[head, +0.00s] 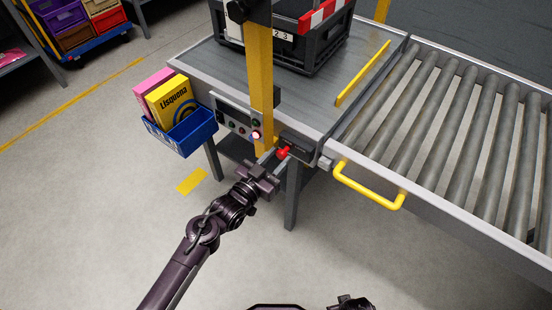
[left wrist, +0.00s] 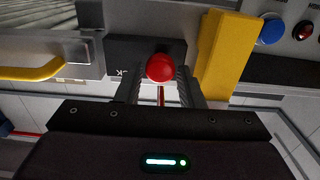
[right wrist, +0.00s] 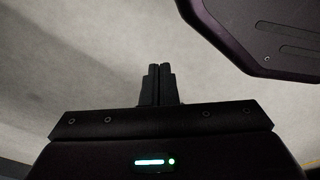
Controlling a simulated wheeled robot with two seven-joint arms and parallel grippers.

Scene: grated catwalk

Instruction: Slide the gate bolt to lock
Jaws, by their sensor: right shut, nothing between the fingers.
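The bolt's red knob (head: 283,152) sticks out of a dark housing (head: 301,149) on the front edge of the grey table, right of the yellow post. A grey bolt end (head: 325,162) shows at the housing's right, beside the gate frame. My left gripper (head: 272,161) is at the knob. In the left wrist view the red knob (left wrist: 160,67) shows between the two spread fingers (left wrist: 158,90), with gaps beside it; firm contact is not visible. My right gripper (right wrist: 158,85) is shut and empty above bare floor, away from the bolt.
A yellow handle (head: 370,190) sits on the roller gate frame, right of the bolt. The yellow post (head: 261,90) stands close left of the knob. A blue bin (head: 186,133) with boxes hangs farther left. A black crate (head: 315,50) rests on the table. Floor in front is clear.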

